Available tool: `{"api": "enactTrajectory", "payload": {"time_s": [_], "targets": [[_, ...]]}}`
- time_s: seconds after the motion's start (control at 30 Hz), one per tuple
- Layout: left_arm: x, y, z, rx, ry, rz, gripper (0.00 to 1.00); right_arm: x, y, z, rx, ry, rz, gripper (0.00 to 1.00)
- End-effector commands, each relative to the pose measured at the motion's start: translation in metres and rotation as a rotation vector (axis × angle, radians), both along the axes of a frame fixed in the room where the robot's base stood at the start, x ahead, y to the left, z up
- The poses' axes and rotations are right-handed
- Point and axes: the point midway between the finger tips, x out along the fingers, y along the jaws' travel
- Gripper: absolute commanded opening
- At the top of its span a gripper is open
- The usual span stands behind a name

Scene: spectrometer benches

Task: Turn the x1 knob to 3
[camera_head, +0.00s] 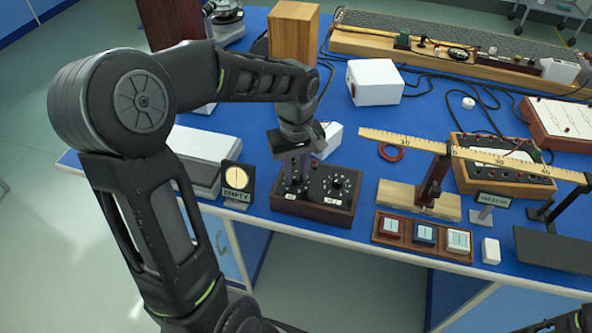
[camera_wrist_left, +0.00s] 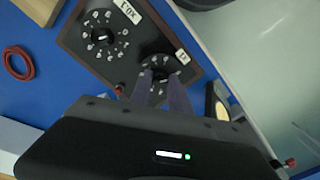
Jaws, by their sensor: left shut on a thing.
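A dark wooden box with a black panel (camera_head: 318,205) stands near the front edge of the blue bench. It carries two round dials with white markings. My left gripper (camera_head: 294,180) points down over the left dial, its fingers shut on the x1 knob (camera_wrist_left: 158,72). The fingers hide most of that knob, and its setting cannot be read. A small white label (camera_wrist_left: 183,56) lies beside it. The other dial, the x0.1 knob (camera_wrist_left: 103,36), stands free and also shows in the head view (camera_head: 336,183).
A wooden tray of coloured blocks (camera_head: 405,243), a ruler beam (camera_head: 405,139) and a red ring (camera_head: 391,152) are to the right. A white box (camera_head: 375,82) is behind.

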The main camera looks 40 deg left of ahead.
Motion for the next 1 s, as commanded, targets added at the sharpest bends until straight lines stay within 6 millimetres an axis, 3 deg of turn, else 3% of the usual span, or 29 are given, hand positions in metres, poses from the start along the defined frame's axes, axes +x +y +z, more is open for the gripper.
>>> {"api": "enactTrajectory", "payload": {"time_s": [0.57, 1.0], "targets": [[0.0003, 0.0003, 0.0004, 0.001, -0.001, -0.111, 0.00, 0.0000, 0.0000, 0.0001, 0.000, 0.000, 0.000, 0.36], [0.0008, 0.0002, 0.0008, 0.002, -0.001, -0.468, 0.00, 0.0000, 0.0000, 0.0013, 0.000, 0.000, 0.000, 0.36]]}}
